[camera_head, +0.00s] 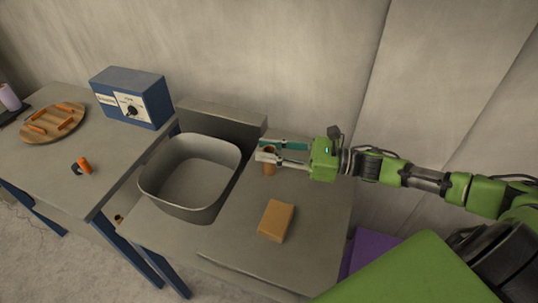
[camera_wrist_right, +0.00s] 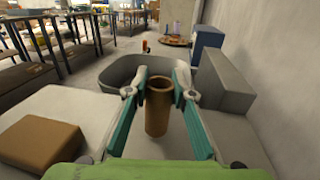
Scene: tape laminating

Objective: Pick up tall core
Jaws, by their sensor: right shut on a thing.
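The tall core is a brown hollow cylinder (camera_wrist_right: 158,112). It stands upright between the fingers of my right gripper (camera_wrist_right: 160,80), which is shut on it. In the head view the core (camera_head: 269,167) is partly hidden by the fingers of my right gripper (camera_head: 263,151), which reaches in from the right. The core is over the grey surface near the back edge, right of the grey bin. I cannot tell whether its base touches the surface. My left gripper is not in view.
A grey bin (camera_head: 151,191) stands left of the core. A tan block (camera_head: 276,220) lies in front on the grey surface (camera_head: 235,235). On the left table are a blue control box (camera_head: 148,103), a round wooden tray (camera_head: 66,130) and an orange-and-black item (camera_head: 85,165). A wall stands behind.

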